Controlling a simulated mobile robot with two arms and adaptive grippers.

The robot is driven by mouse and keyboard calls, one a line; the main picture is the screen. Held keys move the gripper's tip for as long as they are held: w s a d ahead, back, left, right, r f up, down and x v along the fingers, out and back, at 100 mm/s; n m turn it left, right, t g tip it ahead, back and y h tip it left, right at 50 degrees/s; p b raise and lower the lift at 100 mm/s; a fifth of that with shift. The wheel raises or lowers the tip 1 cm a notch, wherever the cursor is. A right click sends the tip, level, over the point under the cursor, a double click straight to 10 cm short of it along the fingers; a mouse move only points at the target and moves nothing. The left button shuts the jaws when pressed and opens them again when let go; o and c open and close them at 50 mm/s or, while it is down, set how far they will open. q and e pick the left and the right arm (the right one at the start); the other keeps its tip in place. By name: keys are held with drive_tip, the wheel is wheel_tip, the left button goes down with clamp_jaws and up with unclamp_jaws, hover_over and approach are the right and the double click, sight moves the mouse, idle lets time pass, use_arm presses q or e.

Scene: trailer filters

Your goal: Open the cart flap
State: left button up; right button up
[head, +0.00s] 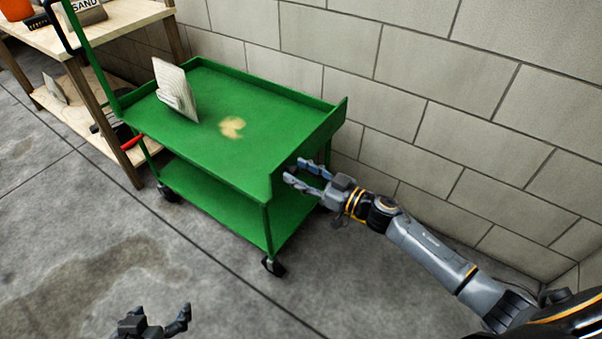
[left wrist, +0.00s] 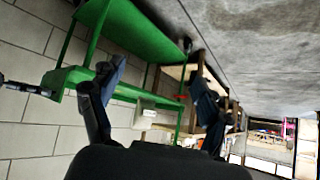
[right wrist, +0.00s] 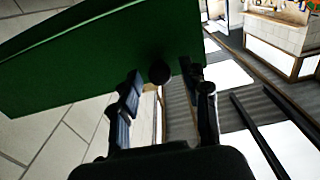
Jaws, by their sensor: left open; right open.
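The green cart (head: 210,130) stands against the block wall. Its flap (head: 312,142) is the upright panel at the cart's right end, and it also shows as a green panel in the right wrist view (right wrist: 90,55). My right gripper (head: 297,173) is open just outside the flap. In the right wrist view a dark round knob (right wrist: 159,72) at the flap's lower edge shows between its fingers; I cannot tell whether they touch it. My left gripper (head: 157,320) is open and empty, low over the floor in front of the cart.
A white folded sheet-like item (head: 176,88) and a tan patch (head: 232,127) are on the cart's top. A wooden shelf (head: 105,38) with goods stands at the left. The block wall (head: 440,90) is close behind. The floor in front is clear.

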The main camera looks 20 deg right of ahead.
clamp_jaws()
